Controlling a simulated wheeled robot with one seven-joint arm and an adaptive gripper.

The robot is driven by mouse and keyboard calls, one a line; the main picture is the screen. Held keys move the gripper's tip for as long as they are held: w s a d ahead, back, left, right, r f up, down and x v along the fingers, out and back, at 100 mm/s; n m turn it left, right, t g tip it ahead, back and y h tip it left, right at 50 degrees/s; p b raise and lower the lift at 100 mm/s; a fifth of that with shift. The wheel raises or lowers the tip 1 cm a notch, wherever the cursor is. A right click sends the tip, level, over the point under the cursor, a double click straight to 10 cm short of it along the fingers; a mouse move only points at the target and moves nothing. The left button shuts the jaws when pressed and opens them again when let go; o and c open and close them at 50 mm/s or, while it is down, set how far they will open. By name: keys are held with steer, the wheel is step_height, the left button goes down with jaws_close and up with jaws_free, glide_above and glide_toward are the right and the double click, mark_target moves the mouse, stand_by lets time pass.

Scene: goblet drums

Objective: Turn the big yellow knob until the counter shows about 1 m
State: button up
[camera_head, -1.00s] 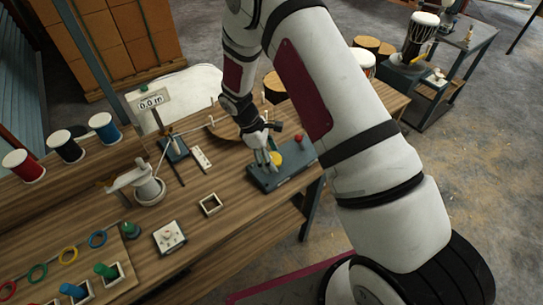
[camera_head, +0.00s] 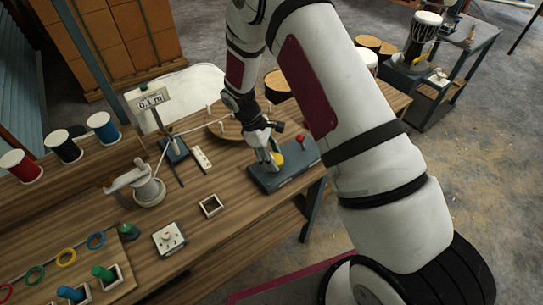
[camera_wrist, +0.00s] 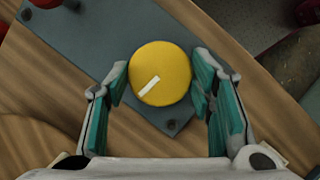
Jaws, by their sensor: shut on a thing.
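The big yellow knob (camera_wrist: 163,72) sits on a blue-grey base plate (camera_head: 290,176) at the right part of the workbench. A white mark on its top runs slantwise, from lower left to upper right in the wrist view. My gripper (camera_wrist: 160,84) is shut on the knob, one teal-padded finger on each side. In the head view my gripper (camera_head: 270,158) comes down from above and hides part of the knob. The counter (camera_head: 152,98) is a white sign on a post at the back of the bench. It reads about 0.1 m.
A red knob (camera_head: 300,138) stands on the same plate. Three thread spools, red (camera_head: 19,166), black and blue, stand at the back left. A white switch box (camera_head: 168,238), a square frame (camera_head: 211,205) and coloured rings lie on the bench. A round wooden disc (camera_head: 228,128) is behind my gripper.

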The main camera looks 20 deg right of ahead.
steer(key=m+b, duration=0.1)
steer(key=m, duration=0.1)
steer(key=m+g+y+b, duration=0.1)
steer(key=m, duration=0.1)
steer(key=shift+w+d+f+b, duration=0.1)
steer(key=shift+w+b, duration=0.1)
steer(key=shift+b, duration=0.15)
steer(key=m+y+b, duration=0.1)
steer(key=m, duration=0.1)
steer(key=m+g, duration=0.1)
steer(key=m, duration=0.2)
steer(key=shift+d+y+b, duration=0.1)
steer(key=shift+y+b, duration=0.3)
steer(key=m+y+b, duration=0.1)
steer(key=m, duration=0.3)
steer(key=shift+d+y, duration=0.1)
steer(key=shift+y, duration=0.3)
steer(key=m, duration=0.2)
steer(key=m+y, duration=0.1)
steer(key=m, duration=0.2)
steer(key=shift+s+d+t+y, duration=0.1)
steer(key=shift+s+t+y, duration=0.05)
steer(key=shift+t+y, duration=0.15)
steer(key=shift+m, duration=0.3)
steer(key=o, duration=1.2)
steer(key=shift+c, duration=0.2)
